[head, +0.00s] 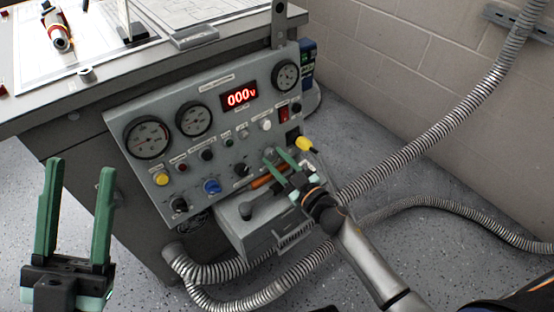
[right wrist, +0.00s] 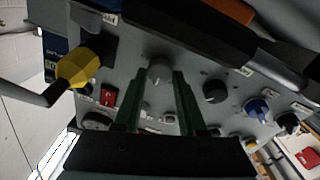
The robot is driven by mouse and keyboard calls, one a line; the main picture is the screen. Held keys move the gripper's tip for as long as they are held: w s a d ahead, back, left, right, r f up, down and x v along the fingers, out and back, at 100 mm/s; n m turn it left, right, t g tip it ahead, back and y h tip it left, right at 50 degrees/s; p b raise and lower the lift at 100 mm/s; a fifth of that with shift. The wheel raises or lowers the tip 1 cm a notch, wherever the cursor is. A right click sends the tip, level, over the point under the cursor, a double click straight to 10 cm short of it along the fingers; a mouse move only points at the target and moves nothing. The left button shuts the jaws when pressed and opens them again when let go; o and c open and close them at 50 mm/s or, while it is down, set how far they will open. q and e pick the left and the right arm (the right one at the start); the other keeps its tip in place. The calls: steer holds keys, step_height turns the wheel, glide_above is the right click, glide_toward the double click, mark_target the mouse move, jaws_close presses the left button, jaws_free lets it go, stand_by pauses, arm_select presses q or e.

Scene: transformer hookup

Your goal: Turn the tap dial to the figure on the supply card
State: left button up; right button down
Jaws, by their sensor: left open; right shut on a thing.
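The grey panel (head: 220,90) carries several dials and knobs, and its red display (head: 239,97) reads 000v. My right gripper (head: 274,155) reaches the panel's lower right. In the right wrist view its green fingers are closed around a round grey knob (right wrist: 160,69). Whether this knob is the tap dial cannot be read from its label, and its pointer setting is not legible. My left gripper (head: 81,165) is open and empty, in front of the panel's left side. A small upright white card (head: 124,14) stands on the bench; no figure on it is legible.
A blue knob (head: 212,186), a yellow knob (head: 162,178) and a red switch (head: 283,112) sit on the panel. A yellow plug (head: 304,143) juts out beside my right gripper. Ribbed conduits (head: 430,132) run at the right. Papers lie on the bench (head: 110,68).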

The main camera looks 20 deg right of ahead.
steer(key=n+y+p, duration=0.1)
steer(key=n, duration=0.5)
steer(key=shift+d, duration=0.1)
steer(key=n+g+y+p, duration=0.1)
steer(key=n, duration=0.4)
steer(key=n+g+p, duration=0.1)
steer(key=n, duration=0.4)
steer(key=shift+w+d+r, duration=0.1)
arm_select(q)
steer(key=shift+m, duration=0.4)
steer(key=shift+a+r+p, duration=0.2)
steer(key=shift+r+p, duration=0.45)
steer(key=shift+r, duration=1.5)
arm_select(e)
steer(key=shift+n+g, duration=0.5)
steer(key=shift+n, duration=1.8)
arm_select(q)
steer(key=shift+r, duration=0.1)
arm_select(e)
steer(key=shift+c, duration=2.4)
jaws_free()
